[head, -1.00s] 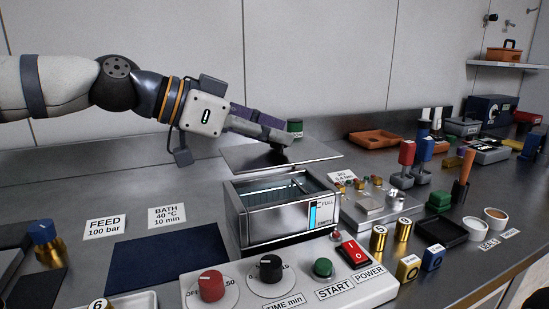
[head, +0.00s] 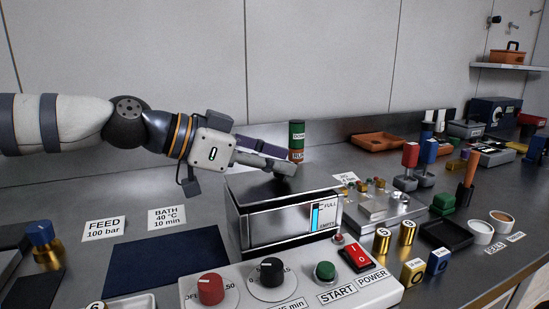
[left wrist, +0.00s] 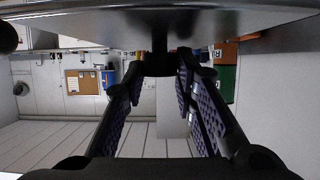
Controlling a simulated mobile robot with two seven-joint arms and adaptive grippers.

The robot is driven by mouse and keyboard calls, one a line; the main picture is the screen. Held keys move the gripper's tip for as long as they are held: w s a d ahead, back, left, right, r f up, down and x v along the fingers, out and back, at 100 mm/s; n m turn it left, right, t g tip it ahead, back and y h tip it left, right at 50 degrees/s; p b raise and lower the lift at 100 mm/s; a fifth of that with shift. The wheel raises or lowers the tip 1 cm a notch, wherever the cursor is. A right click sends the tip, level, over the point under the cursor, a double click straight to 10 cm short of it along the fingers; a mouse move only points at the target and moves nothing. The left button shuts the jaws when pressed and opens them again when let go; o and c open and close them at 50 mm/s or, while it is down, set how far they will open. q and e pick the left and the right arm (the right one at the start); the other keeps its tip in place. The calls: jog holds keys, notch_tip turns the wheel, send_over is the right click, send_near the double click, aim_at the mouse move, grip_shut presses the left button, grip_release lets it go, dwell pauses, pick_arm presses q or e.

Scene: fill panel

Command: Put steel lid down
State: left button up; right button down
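The steel lid (head: 268,184) lies level over the top of the steel bath (head: 288,222) and hides its opening. It is at or very close to the rim; I cannot tell for sure that it bears on it. My left gripper (head: 285,169) is low over the lid, with its fingers closed around the lid's black knob. In the left wrist view, the lid (left wrist: 170,18) spans the top of the picture and the knob (left wrist: 159,50) sits between the fingertips (left wrist: 162,68). My right gripper is in neither view.
The control panel (head: 300,290) with knobs and buttons stands in front of the bath. A green and orange can (head: 296,140) stands behind. A valve block (head: 385,208) is close on the right. A blue mat (head: 170,262) lies clear at the left.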

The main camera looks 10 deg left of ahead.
pick_arm(q)
jog(key=o, duration=0.3)
jog(key=shift+r, duration=0.3)
jog(key=shift+a+r, duration=0.15)
jog(key=shift+r, duration=0.5)
jog(key=v, duration=0.4)
jog(key=p+v, duration=0.1)
jog(key=v, duration=0.2)
jog(key=p+v, duration=0.1)
jog(key=v, duration=0.3)
jog(key=shift+s+a+f, duration=0.15)
jog(key=shift+s+a, duration=0.1)
jog(key=shift+s, duration=0.05)
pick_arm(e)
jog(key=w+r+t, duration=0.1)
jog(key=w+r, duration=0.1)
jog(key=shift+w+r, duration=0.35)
